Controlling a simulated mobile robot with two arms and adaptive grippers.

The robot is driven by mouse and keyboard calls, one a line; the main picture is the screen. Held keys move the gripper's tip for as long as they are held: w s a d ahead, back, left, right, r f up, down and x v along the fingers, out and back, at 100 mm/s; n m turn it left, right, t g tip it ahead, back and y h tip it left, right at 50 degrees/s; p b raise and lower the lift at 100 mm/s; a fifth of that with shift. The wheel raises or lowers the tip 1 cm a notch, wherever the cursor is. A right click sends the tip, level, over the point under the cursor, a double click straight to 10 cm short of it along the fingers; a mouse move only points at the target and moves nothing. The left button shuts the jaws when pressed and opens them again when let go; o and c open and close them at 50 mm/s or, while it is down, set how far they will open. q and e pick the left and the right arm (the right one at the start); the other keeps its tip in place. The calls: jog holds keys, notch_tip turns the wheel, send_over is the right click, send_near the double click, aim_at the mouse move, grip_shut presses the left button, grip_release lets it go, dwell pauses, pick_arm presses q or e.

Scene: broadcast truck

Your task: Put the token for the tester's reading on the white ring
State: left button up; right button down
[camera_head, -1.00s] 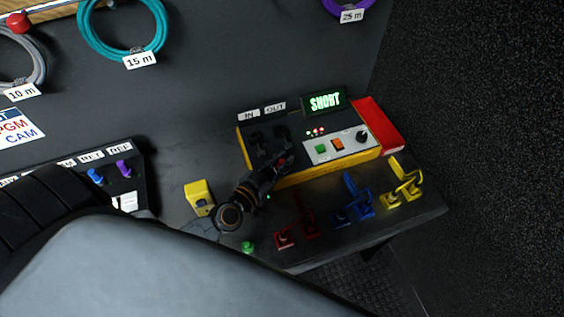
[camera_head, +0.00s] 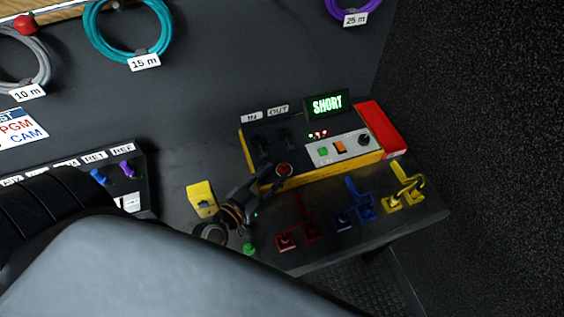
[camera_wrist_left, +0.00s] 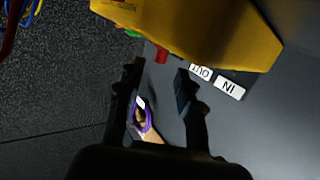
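The tester (camera_head: 290,180) is a yellow and dark box at the right of the table. Its display (camera_head: 327,104) reads SHORT in green. My left gripper (camera_head: 270,179) is just in front of the tester's near left edge, beside a round red piece (camera_head: 283,170). In the left wrist view the gripper (camera_wrist_left: 158,75) has its fingers apart with nothing between them. The red piece (camera_wrist_left: 162,55) shows beyond the fingertips, by the tester's yellow side (camera_wrist_left: 215,30). I cannot make out the white ring or identify a token. My right gripper is not in view.
Red (camera_head: 288,240), blue (camera_head: 345,218) and yellow (camera_head: 393,203) connector pieces stand along the front edge. A green knob-like piece (camera_head: 248,248) and a yellow block (camera_head: 201,198) are at left. Coiled cables hang behind.

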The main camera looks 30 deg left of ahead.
pick_arm(q)
jog(key=d+v, duration=0.1)
jog(key=v, duration=0.5)
jog(key=shift+s+a, duration=0.3)
jog(key=shift+a, duration=0.25)
